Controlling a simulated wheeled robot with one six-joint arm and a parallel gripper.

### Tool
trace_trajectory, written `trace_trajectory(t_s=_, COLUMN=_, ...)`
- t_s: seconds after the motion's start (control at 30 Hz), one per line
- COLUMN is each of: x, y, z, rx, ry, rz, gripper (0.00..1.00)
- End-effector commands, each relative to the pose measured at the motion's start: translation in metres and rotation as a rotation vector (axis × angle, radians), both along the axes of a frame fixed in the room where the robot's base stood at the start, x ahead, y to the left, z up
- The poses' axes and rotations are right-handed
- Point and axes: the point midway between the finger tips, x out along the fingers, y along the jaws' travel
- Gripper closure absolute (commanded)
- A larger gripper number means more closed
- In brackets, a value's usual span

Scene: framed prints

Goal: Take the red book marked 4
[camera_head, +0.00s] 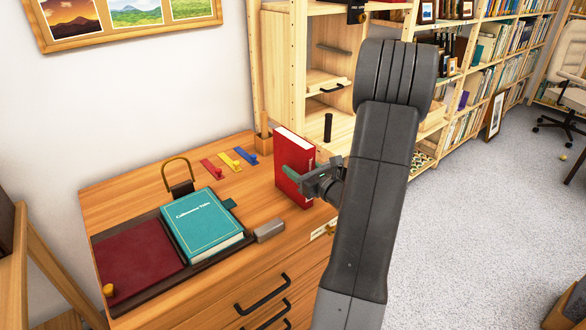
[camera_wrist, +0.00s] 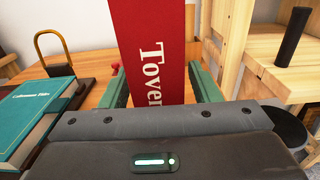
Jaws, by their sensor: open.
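A red book (camera_head: 294,160) stands upright on the wooden cabinet top, near its right edge. In the wrist view its spine (camera_wrist: 148,40) shows white lettering that begins "Tover"; I see no 4 on the part in view. My gripper (camera_wrist: 162,85) is open, with one green finger on each side of the spine. Whether the fingers touch the book I cannot tell. In the head view my gripper (camera_head: 293,174) is at the book's right side, and my arm hides some of what lies behind.
A teal book (camera_head: 203,225) lies on a dark tray (camera_head: 160,294) to the left, beside a dark red panel (camera_head: 138,258). A black block with a brass loop (camera_head: 178,172) stands behind. A grey block (camera_head: 269,231) lies near the front edge. Shelves rise behind on the right.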

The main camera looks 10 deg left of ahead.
Motion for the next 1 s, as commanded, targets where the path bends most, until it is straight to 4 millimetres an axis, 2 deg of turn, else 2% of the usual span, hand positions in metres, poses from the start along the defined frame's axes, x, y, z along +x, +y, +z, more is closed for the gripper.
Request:
trace_trajectory(t_s=0.3, x=0.005, y=0.006, z=0.000, rx=0.001, ry=0.001, rz=-0.002, gripper=0.44)
trace_trajectory(t_s=0.37, x=0.005, y=0.006, z=0.000, rx=0.001, ry=0.001, rz=-0.001, gripper=0.53)
trace_trajectory(t_s=0.6, x=0.005, y=0.006, z=0.000, rx=0.000, ry=0.000, rz=-0.001, gripper=1.00)
trace_trajectory(t_s=0.87, x=0.005, y=0.006, z=0.001, rx=0.001, ry=-0.002, rz=-0.001, gripper=1.00)
trace_trajectory(t_s=1.0, x=0.005, y=0.006, z=0.010, rx=0.001, ry=-0.006, rz=0.000, gripper=1.00)
